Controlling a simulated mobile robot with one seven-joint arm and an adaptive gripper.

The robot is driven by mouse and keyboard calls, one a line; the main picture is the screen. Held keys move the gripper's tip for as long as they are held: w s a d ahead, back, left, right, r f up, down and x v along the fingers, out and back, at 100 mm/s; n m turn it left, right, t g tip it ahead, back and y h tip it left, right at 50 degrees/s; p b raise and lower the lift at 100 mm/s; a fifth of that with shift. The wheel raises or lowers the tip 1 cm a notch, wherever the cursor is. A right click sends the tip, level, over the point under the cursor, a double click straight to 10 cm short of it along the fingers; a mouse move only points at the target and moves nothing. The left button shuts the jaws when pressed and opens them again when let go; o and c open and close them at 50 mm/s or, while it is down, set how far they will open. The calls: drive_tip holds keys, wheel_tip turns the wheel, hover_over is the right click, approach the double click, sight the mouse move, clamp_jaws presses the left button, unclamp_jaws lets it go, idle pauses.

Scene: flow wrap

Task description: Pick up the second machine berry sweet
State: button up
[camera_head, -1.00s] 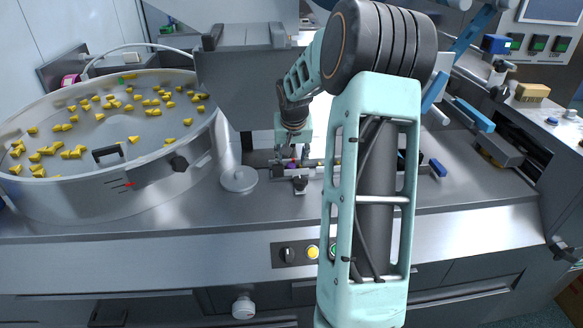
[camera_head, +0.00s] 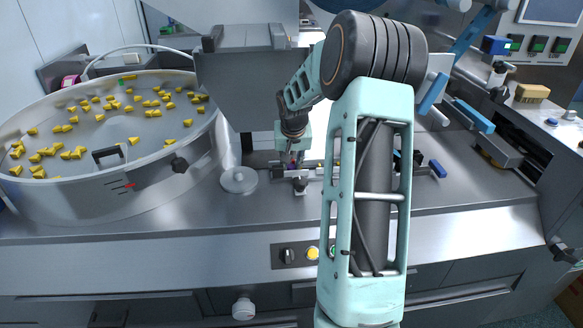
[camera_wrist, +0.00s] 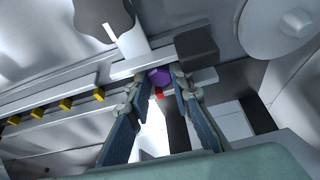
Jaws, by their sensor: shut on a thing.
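The berry sweet (camera_wrist: 160,76) is a small purple piece at the fingertips of my gripper (camera_wrist: 163,82) in the wrist view. My gripper is shut on it, with one finger on each side. A small red patch shows just below the sweet between the fingers. In the head view my gripper (camera_head: 293,163) is low at the machine's feed rail, and the sweet is too small to make out clearly there.
Several yellow sweets sit along the rail (camera_wrist: 52,110) in the wrist view. A dark block (camera_wrist: 196,47) and a dark knob (camera_wrist: 103,16) are close to the fingers. A large round bowl (camera_head: 190,150) with yellow sweets stands left. A round metal disc (camera_head: 239,181) lies nearby.

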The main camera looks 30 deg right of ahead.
drive_tip(key=shift+r, duration=0.55)
wheel_tip(320, 180, up, 2)
drive_tip(key=shift+r, duration=0.25)
drive_tip(key=s+a+r+b, duration=0.1)
drive_tip(key=s+a+r, duration=0.6)
drive_tip(key=a+r, duration=0.2)
drive_tip(key=a, duration=0.2)
drive_tip(key=shift+s+a+r, duration=0.2)
drive_tip(key=shift+s+a, duration=0.1)
drive_tip(key=shift+a, duration=0.1)
idle(0.4)
drive_tip(key=s+a+f+n+y+p, duration=0.1)
drive_tip(key=s+a+f+n+p, duration=0.2)
drive_tip(key=a, duration=0.5)
drive_tip(key=s+a+f+n+y+p, duration=0.1)
drive_tip(key=s+a+f+n+p, duration=0.1)
drive_tip(key=a+f+p, duration=0.3)
drive_tip(key=a+p, duration=0.2)
drive_tip(key=a, duration=0.1)
drive_tip(key=shift+s+a+n+t, duration=0.25)
drive_tip(key=shift+s+n+t, duration=0.15)
